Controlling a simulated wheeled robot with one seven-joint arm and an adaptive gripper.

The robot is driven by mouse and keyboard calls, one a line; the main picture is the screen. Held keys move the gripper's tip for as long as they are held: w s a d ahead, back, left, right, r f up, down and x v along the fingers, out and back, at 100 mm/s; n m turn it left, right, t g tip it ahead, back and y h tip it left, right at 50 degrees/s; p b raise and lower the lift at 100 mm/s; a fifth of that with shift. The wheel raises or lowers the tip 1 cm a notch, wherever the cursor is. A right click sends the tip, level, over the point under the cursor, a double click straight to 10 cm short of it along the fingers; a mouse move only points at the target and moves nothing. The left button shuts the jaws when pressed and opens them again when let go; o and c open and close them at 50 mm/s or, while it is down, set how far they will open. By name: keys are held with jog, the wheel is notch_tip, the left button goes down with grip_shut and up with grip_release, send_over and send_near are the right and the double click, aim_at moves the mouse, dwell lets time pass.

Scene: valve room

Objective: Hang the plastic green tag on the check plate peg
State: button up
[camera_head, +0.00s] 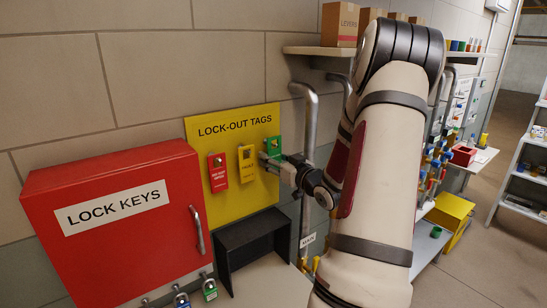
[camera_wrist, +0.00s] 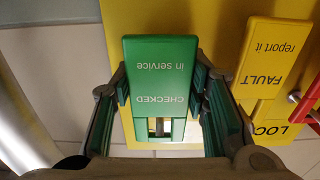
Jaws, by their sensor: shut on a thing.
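The green tag (camera_wrist: 160,62), lettered "CHECKED in service", shows upside down in the wrist view. In the head view it is at the right of the yellow lock-out tags board (camera_head: 203,132), partly covered by my gripper (camera_head: 270,158). My gripper (camera_wrist: 161,88) is shut on the tag, with a finger along each side edge. The tag's slot (camera_wrist: 160,127) shows at its lower end in the wrist view, with a greyish piece visible in it. I cannot tell whether the tag is still on the board's peg. I cannot make out the check plate peg.
A red tag (camera_head: 217,172) and a yellow tag (camera_head: 246,163) hang left of the green one. A red lock keys cabinet (camera_head: 120,235) stands left, with a black open box (camera_head: 252,248) below the board. A grey pipe (camera_head: 309,125) runs close to the right.

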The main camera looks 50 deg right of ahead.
jog(key=p+v, duration=0.4)
jog(key=v, duration=0.2)
jog(key=shift+s, duration=0.2)
dwell(0.8)
jog(key=shift+s, duration=0.1)
dwell(1.4)
